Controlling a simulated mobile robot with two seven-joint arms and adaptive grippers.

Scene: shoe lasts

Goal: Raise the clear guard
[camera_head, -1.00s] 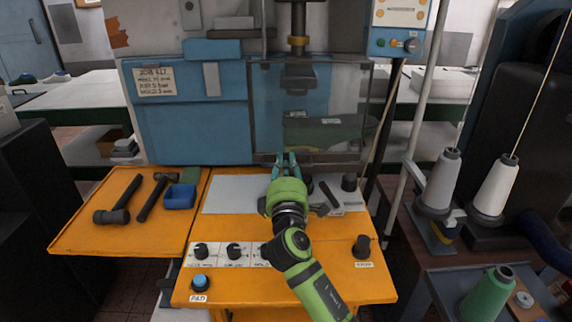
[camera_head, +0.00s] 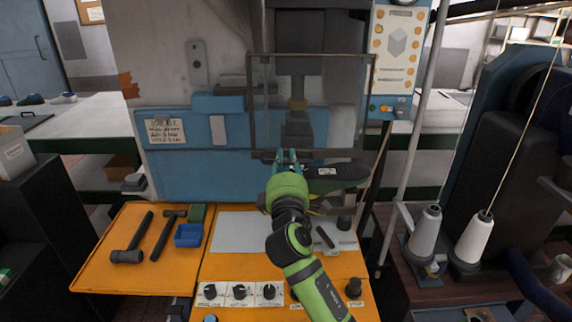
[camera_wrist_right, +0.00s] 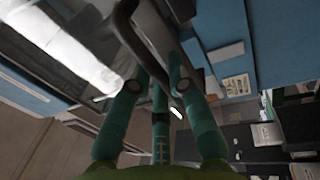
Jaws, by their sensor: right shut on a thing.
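The clear guard (camera_head: 345,100) is a see-through panel with a thin dark frame, in front of the press on the blue machine. Its lower edge is now level with the blue panel's middle, above the dark shoe last (camera_head: 345,172). My right gripper (camera_head: 287,158) is shut at the guard's lower edge. In the right wrist view, a dark curved handle (camera_wrist_right: 125,25) passes between the gripper's fingers (camera_wrist_right: 160,85). The head view hides the exact grip behind the wrist. My left gripper is not in view.
An orange bench (camera_head: 110,270) holds two hammers, a blue tray (camera_head: 188,235), knobs and a pale plate (camera_head: 240,232). A thin pole (camera_head: 410,130) and thread cones (camera_head: 474,238) stand to the right. A control box (camera_head: 398,60) is beside the guard.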

